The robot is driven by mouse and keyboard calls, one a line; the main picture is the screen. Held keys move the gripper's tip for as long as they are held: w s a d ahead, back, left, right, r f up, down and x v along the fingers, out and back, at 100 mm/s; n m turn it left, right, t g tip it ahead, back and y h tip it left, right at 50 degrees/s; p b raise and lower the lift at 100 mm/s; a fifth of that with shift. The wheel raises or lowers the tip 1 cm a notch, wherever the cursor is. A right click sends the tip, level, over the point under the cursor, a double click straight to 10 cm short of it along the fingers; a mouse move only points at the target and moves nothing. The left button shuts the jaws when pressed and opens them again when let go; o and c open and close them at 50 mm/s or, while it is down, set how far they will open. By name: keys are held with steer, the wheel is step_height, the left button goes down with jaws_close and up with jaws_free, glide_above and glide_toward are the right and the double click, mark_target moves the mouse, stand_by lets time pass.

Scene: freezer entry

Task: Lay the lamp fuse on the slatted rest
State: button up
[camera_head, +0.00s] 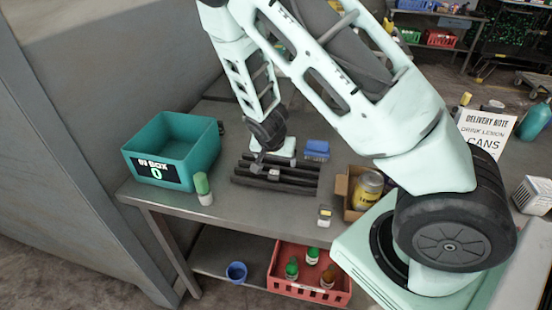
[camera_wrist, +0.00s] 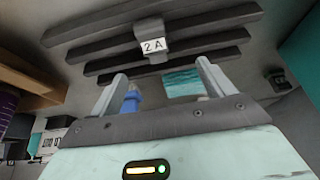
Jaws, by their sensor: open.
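The slatted rest (camera_head: 302,183) is a set of dark parallel bars on the grey bench; its bars also show in the wrist view (camera_wrist: 205,37). The lamp fuse, a small grey block with a white "2 A" label (camera_wrist: 153,46), lies across the middle bars; it shows small in the head view (camera_head: 273,174). My gripper (camera_head: 262,163) is over the rest. In the wrist view its two fingers (camera_wrist: 161,72) are spread apart with nothing between them, and the fuse sits beyond their tips, apart from them.
A teal in-box (camera_head: 158,169) and green-capped bottle (camera_head: 203,190) stand left of the rest. A blue box (camera_head: 317,149) is behind right. A cardboard box (camera_head: 355,213) with a yellow can (camera_head: 368,190) and a small yellow-topped item (camera_head: 324,215) are right. A red crate (camera_head: 310,291) sits below.

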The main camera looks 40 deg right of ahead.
stand_by(0.5)
steer(key=p+v, duration=0.7)
steer(key=v, duration=0.2)
stand_by(0.9)
steer(key=shift+d+r, duration=0.1)
stand_by(0.5)
steer(key=s+a+r+n+g+y+b, duration=0.1)
steer(key=s+a+n+y+b, duration=0.2)
steer(key=a, duration=0.5)
steer(key=s+a+r+n+g+y+b, duration=0.1)
steer(key=s+a+r+n+b, duration=0.15)
steer(key=s+a+n, duration=0.5)
steer(key=s+a+r+n+b, duration=0.2)
steer(key=s+a+n, duration=0.1)
steer(key=s, duration=0.3)
steer(key=s+a+r+n+g+b, duration=0.1)
steer(key=s+a+r+n+b, duration=0.1)
steer(key=s+a+n, duration=0.2)
steer(key=shift+s+r+n+y+b, duration=0.15)
steer(key=shift+s+n+y+b, duration=0.2)
steer(key=shift+s, duration=0.7)
